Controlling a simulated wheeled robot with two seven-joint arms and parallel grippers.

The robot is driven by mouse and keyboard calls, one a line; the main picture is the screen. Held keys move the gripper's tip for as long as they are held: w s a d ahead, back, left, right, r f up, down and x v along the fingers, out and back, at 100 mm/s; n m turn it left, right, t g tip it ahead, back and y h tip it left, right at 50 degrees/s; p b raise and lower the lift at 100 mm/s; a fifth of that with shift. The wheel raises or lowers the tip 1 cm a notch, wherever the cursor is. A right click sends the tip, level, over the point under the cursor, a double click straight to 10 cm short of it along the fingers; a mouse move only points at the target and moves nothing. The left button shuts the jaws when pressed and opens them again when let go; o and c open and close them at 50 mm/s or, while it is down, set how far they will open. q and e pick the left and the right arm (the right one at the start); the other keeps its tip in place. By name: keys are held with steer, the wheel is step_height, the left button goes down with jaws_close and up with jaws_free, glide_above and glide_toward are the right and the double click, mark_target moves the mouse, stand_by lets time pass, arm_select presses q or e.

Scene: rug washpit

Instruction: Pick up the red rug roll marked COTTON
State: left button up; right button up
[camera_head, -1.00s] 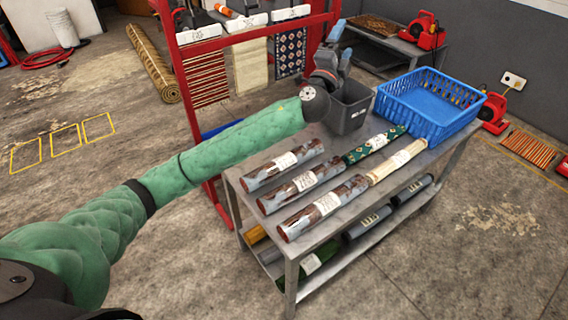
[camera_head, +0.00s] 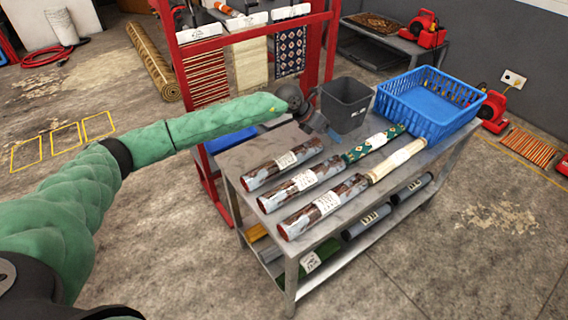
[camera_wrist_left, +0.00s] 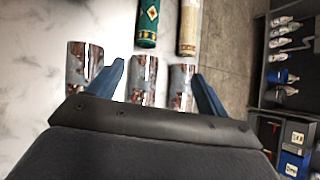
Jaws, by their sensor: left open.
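Three red-brown rug rolls in clear wrap lie side by side on the metal table: a back one (camera_head: 270,172), a middle one (camera_head: 288,194) and a front one (camera_head: 305,216). Each has a white label, too small to read, so I cannot tell which says COTTON. In the wrist view they appear as a left roll (camera_wrist_left: 84,62), a middle roll (camera_wrist_left: 144,72) and a right roll (camera_wrist_left: 181,82). My left gripper (camera_wrist_left: 160,90) is open and empty, with the middle and right rolls showing between its fingers. My right gripper is out of view.
A green patterned roll (camera_head: 374,143) and a cream roll (camera_head: 397,160) lie beyond the wrapped rolls. A dark bin (camera_head: 346,106) and a blue basket (camera_head: 430,119) stand at the table's back. A red rack (camera_head: 332,45) stands behind. More rolls lie on the lower shelf.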

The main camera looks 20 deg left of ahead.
arm_select(q)
steer(key=s+a+f+g+y, duration=0.1)
steer(key=a+f+g+y, duration=0.1)
steer(key=a+f+y, duration=0.3)
steer(key=g+y, duration=0.2)
steer(key=y, duration=0.1)
glide_above(284, 157)
steer(key=s, duration=0.1)
steer(key=shift+d+f, duration=0.25)
steer(key=shift+f, duration=0.8)
steer(key=shift+f+p, duration=0.55)
steer(key=shift+f, duration=0.75)
steer(key=f+p, duration=0.1)
steer(key=f, duration=0.1)
steer(key=w+f+p, duration=0.1)
steer(key=f, duration=0.1)
steer(key=shift+a+f+p, duration=0.1)
steer(key=shift+a+p, duration=0.1)
steer(key=shift+p, duration=0.2)
steer(key=shift+s+f, duration=0.1)
steer(key=shift+f, duration=0.35)
steer(key=c, duration=1.5)
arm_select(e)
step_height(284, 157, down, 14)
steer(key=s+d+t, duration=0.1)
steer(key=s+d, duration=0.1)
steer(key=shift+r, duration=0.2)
